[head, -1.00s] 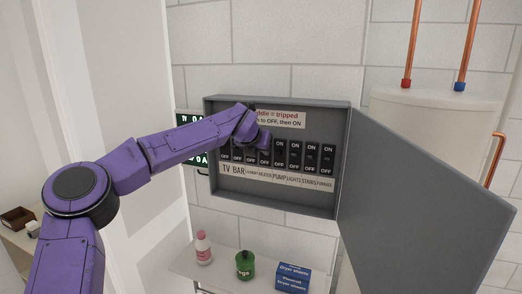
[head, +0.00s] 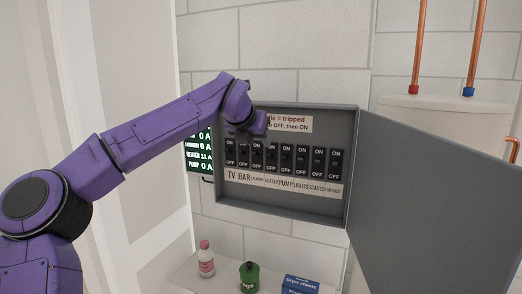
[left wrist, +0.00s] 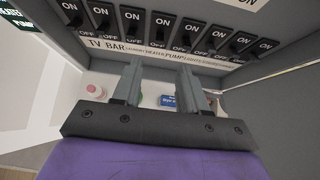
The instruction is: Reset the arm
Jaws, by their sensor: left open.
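My left arm (head: 160,130) comes in from the left in the head view. Its left gripper (head: 260,122) is at the upper part of the open breaker box (head: 300,210), in front of the printed label (head: 290,124). In the left wrist view, the two fingers of the left gripper (left wrist: 163,80) stand apart with nothing between them. They point toward the lower part of the box, below the row of breaker switches (left wrist: 160,25). The fingers look apart from the switches. Exact switch positions are hard to tell. My right gripper is not in view.
The grey box door (head: 430,200) stands open to the right, beside a white tank (head: 450,115) with copper pipes. A dark display (head: 200,150) is left of the box. Below, a shelf holds a pink bottle (head: 205,258), a green container (head: 249,276) and a blue box (head: 300,284).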

